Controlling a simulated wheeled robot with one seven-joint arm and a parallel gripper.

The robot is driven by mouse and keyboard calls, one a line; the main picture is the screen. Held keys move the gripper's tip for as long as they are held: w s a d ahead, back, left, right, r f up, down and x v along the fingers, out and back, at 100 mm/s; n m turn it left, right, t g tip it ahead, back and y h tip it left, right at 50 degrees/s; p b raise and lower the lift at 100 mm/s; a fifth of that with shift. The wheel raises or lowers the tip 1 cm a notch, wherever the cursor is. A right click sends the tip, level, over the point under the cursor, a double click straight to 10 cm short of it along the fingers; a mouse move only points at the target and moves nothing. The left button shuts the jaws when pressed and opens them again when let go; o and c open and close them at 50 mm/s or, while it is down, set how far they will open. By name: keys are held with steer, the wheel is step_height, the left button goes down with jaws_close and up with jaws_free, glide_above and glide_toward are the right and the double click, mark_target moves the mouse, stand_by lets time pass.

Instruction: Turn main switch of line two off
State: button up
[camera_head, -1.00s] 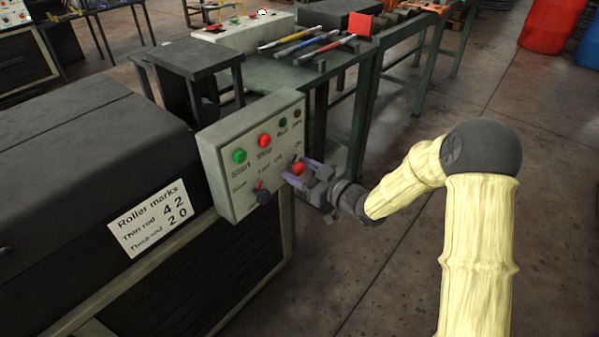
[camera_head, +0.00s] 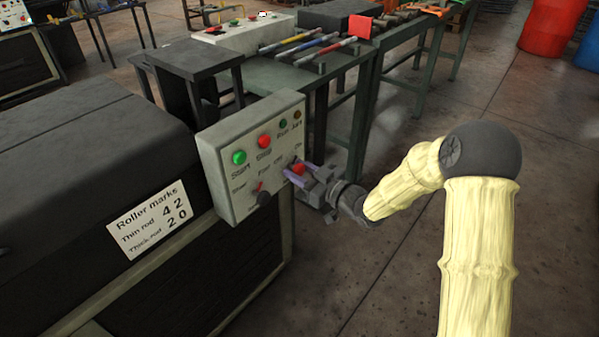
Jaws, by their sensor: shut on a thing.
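A pale control box (camera_head: 228,183) stands at the end of a dark machine. Its front has a green Start button (camera_head: 239,158), a red Stop button (camera_head: 264,141), two small lamps and a black selector knob with a red pointer (camera_head: 263,197). At the right of its face, by the "On" and "Off" lettering, is a red switch handle (camera_head: 299,169). My gripper (camera_head: 293,171) reaches it from the right, with its purple fingers shut on the red handle. The fingers partly hide the handle, so its exact setting is hard to read.
A roller marks sign (camera_head: 150,219) is on the machine front. Behind stands a green bench (camera_head: 262,75) with several coloured-handled tools and another control box (camera_head: 222,36). Red and blue barrels are at the top right.

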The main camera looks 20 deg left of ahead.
steer(key=n+b, duration=0.4)
steer(key=n, duration=0.1)
steer(key=shift+f, duration=0.25)
steer(key=n+b, duration=0.4)
steer(key=shift+n+b, duration=0.35)
steer(key=shift+n, duration=0.05)
steer(key=n+b, duration=0.4)
steer(key=shift+b, duration=0.4)
steer(key=n+b, duration=0.3)
steer(key=shift+w+r, duration=0.1)
steer(key=shift+r, duration=0.1)
steer(key=shift+n, duration=0.3)
steer(key=o, duration=0.9)
steer(key=shift+r, duration=0.1)
steer(key=shift+o, duration=0.2)
steer(key=shift+d, duration=0.15)
steer(key=p+v, duration=0.5)
steer(key=v, duration=1.2)
steer(key=shift+d, duration=0.15)
